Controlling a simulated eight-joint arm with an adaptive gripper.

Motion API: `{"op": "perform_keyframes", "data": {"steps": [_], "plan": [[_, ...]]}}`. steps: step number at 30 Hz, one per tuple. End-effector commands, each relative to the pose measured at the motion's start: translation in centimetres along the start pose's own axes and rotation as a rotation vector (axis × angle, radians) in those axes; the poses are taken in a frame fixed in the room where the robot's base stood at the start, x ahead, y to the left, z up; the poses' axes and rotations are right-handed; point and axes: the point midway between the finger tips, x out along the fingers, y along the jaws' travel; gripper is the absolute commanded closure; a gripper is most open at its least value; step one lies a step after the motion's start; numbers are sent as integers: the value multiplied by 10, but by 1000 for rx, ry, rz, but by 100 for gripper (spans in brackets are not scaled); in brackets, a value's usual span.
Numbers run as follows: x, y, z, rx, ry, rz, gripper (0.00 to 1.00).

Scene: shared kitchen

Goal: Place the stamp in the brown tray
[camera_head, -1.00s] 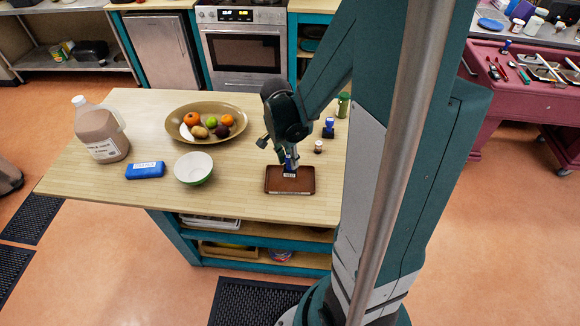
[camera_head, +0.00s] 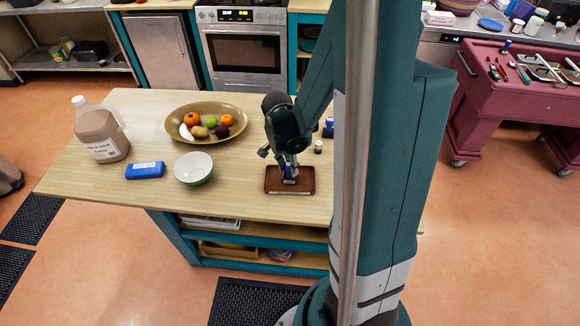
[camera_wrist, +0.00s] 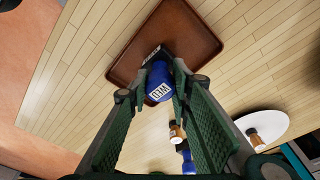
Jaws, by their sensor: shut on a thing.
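The stamp is blue with a white "WED" label; it shows in the wrist view (camera_wrist: 158,82) between my fingertips. My gripper (camera_head: 290,172) is shut on it, over the brown tray (camera_head: 302,190). The tray is a shallow rectangle near the front right of the wooden counter, and it also shows in the wrist view (camera_wrist: 185,30). The stamp's lower end is within the tray's outline. Whether it touches the tray floor I cannot tell. In the head view my gripper hides part of the stamp.
A white and green bowl (camera_head: 193,168), a blue box (camera_head: 145,170) and a large jug (camera_head: 101,131) stand to the left. A fruit bowl (camera_head: 240,125) is behind. A small brown-and-white bottle (camera_head: 318,147) and a blue item (camera_head: 329,127) stand behind the tray.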

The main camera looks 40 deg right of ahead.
Motion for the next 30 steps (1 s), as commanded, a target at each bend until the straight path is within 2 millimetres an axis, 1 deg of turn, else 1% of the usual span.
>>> {"op": "perform_keyframes", "data": {"steps": [8,14,15,17,18,30], "plan": [[0,0,0,0,0,0,100],[4,0,1,0,0,0,100],[3,0,0,0,0,0,73],[3,0,0,0,0,0,65],[3,0,0,0,0,0,64],[2,0,0,0,0,0,64]]}}
